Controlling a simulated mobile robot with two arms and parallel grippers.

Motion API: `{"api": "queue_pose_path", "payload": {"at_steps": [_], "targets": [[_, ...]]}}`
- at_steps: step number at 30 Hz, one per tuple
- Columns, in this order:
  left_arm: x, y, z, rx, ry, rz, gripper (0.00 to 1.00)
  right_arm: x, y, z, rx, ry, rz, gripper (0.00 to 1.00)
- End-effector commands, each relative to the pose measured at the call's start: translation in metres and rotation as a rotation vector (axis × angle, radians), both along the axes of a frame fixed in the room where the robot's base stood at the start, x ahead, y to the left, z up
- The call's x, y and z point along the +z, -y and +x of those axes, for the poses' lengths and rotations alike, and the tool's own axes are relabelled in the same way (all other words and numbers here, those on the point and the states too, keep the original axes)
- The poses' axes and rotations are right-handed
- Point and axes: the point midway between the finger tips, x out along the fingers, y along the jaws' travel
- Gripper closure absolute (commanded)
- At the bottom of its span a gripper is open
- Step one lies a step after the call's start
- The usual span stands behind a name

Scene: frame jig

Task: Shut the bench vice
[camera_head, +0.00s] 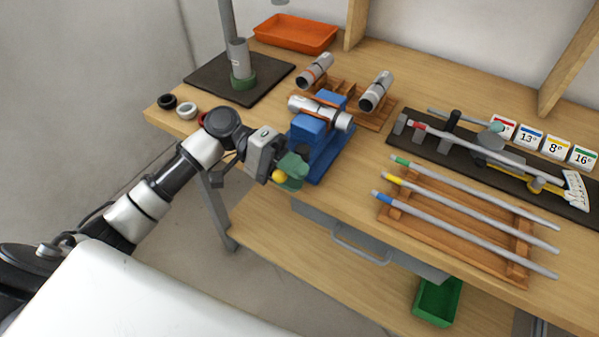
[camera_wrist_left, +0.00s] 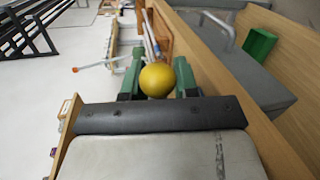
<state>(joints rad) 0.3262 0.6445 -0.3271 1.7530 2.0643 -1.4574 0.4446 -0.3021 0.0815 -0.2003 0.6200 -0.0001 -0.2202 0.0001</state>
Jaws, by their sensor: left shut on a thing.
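The blue bench vice (camera_head: 318,153) stands near the front edge of the bench. A silver tube with an orange band (camera_head: 321,113) lies across its top, between the jaws. Whether the jaws touch the tube I cannot tell. My left gripper (camera_head: 286,173) is at the vice's near end, in front of the bench edge. It is shut on a yellow ball knob (camera_head: 279,176). In the left wrist view the yellow knob (camera_wrist_left: 157,80) sits between the green fingers (camera_wrist_left: 160,76). The rest of the vice handle is hidden. My right gripper is not in view.
Two silver tubes (camera_head: 376,91) (camera_head: 315,69) rest on a wooden rack behind the vice. A wooden rack (camera_head: 455,233) with three rods lies to the right. A dark mat with a post (camera_head: 238,78) stands at back left. A drawer handle (camera_head: 362,245) sticks out below.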

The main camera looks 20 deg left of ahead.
Motion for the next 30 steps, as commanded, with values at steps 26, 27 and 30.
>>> {"api": "queue_pose_path", "payload": {"at_steps": [26, 27, 30], "targets": [[0.001, -0.015, 0.004, 0.003, 0.0, 0.003, 0.46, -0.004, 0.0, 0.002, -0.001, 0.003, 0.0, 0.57], [0.002, -0.022, 0.005, 0.003, 0.0, 0.002, 0.46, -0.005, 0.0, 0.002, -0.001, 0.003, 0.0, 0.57], [0.006, -0.041, 0.01, 0.005, 0.001, 0.004, 0.46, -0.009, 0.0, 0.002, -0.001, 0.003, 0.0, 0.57]]}}
